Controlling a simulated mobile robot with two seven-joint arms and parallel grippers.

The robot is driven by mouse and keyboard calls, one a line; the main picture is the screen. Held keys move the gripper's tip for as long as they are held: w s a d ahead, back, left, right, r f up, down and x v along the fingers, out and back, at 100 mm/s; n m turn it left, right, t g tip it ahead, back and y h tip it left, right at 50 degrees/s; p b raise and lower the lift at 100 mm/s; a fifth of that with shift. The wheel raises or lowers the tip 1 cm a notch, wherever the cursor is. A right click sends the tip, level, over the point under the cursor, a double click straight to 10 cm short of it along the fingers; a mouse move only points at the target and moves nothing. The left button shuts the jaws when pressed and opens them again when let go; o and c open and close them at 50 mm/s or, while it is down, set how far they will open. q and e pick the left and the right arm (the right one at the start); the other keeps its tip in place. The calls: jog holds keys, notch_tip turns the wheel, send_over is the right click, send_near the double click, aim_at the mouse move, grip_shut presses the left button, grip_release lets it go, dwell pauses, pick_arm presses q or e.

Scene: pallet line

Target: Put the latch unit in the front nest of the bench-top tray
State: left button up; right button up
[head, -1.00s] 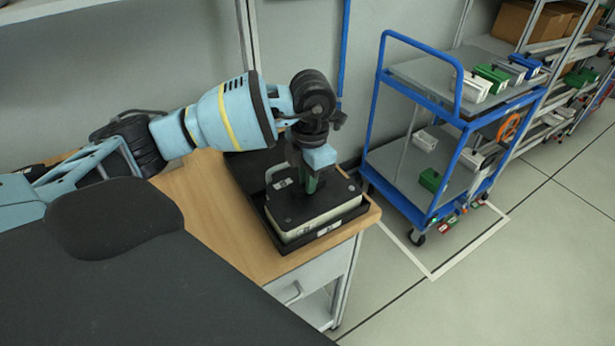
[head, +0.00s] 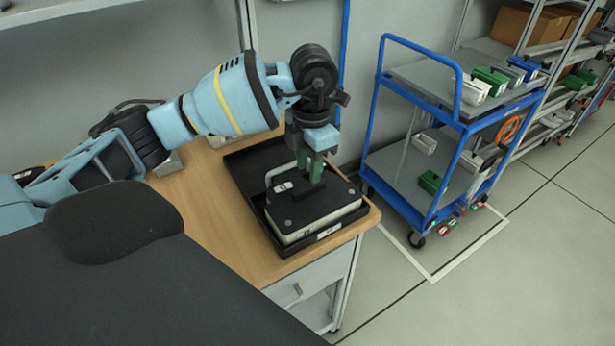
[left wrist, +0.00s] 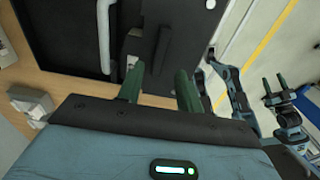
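The latch unit (head: 310,215), a cream box with a black top and a pale handle, sits in the front part of the black bench-top tray (head: 262,222). It looks level, but its seating at the bottom is hidden. My left gripper (head: 310,172) is just above its top, over a small dark block. In the left wrist view the green fingers of my left gripper (left wrist: 158,84) stand apart, with the latch unit's handle (left wrist: 104,38) beyond them. My right gripper (left wrist: 273,86) shows small at the right of that view, fingers apart and empty.
The rear of the tray (head: 255,165) is empty. A small grey object (head: 168,164) lies on the wooden bench (head: 200,205). A blue cart (head: 425,85) with several coloured units stands right of the bench, before a shelf rack. Floor at lower right is clear.

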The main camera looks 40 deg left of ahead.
aim_at(310, 187)
pick_arm(q)
notch_tip(310, 187, up, 7)
jog(key=shift+w, duration=0.15)
jog(key=shift+d, duration=0.1)
dwell(0.3)
